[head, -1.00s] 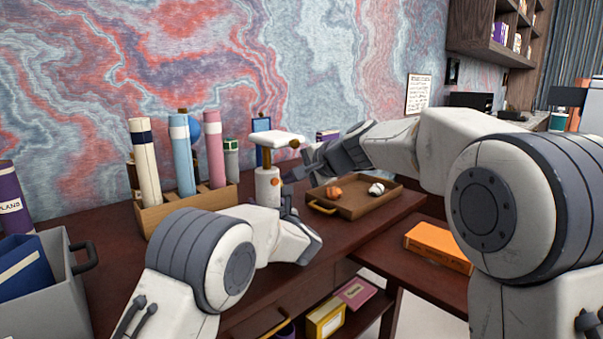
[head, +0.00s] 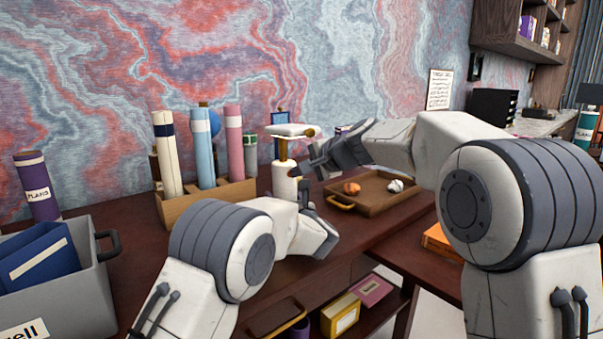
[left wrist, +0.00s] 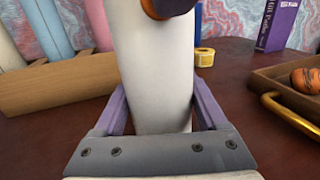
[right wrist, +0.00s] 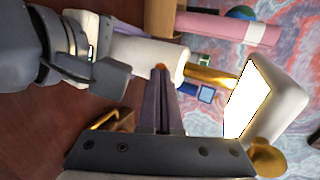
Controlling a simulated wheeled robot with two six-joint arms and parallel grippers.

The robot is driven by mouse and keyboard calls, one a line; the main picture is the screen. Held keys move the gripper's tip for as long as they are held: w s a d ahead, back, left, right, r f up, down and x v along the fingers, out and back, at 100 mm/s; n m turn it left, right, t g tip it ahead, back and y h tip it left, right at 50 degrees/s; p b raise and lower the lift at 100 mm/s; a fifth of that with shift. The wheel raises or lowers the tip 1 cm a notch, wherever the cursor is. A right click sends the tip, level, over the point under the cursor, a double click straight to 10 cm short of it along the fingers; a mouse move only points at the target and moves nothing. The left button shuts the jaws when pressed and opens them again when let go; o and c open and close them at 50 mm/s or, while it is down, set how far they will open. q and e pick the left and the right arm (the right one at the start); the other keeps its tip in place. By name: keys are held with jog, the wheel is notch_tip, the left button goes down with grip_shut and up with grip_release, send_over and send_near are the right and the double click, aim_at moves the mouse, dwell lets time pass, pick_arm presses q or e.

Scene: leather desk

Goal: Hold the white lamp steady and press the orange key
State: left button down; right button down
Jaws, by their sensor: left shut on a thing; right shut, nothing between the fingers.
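The white lamp (head: 284,187) stands upright on the desk, with a white cylinder base, a brass neck and a flat white head (head: 293,130). My left gripper (head: 303,192) is shut around its base; the left wrist view shows the white base (left wrist: 153,75) between both fingers. My right gripper (head: 316,158) is shut and empty, beside the lamp below its head. In the right wrist view, the orange key (right wrist: 160,67) shows just past my closed fingertips (right wrist: 161,75), mostly hidden by them. I cannot tell whether they touch.
A wooden holder (head: 208,204) with upright rolls stands left of the lamp. A brown tray (head: 385,203) with an orange ball and a white one lies to the right. A grey bin (head: 75,285) stands at the front left. Wall behind.

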pick_arm(q)
jog(key=shift+s+d+f, duration=0.1)
jog(key=shift+d, duration=0.25)
pick_arm(e)
jog(key=shift+f, duration=0.35)
pick_arm(q)
jog(key=shift+a+f, duration=0.15)
jog(key=shift+a, duration=0.05)
pick_arm(e)
jog(key=v, duration=1)
jog(key=shift+r, duration=0.4)
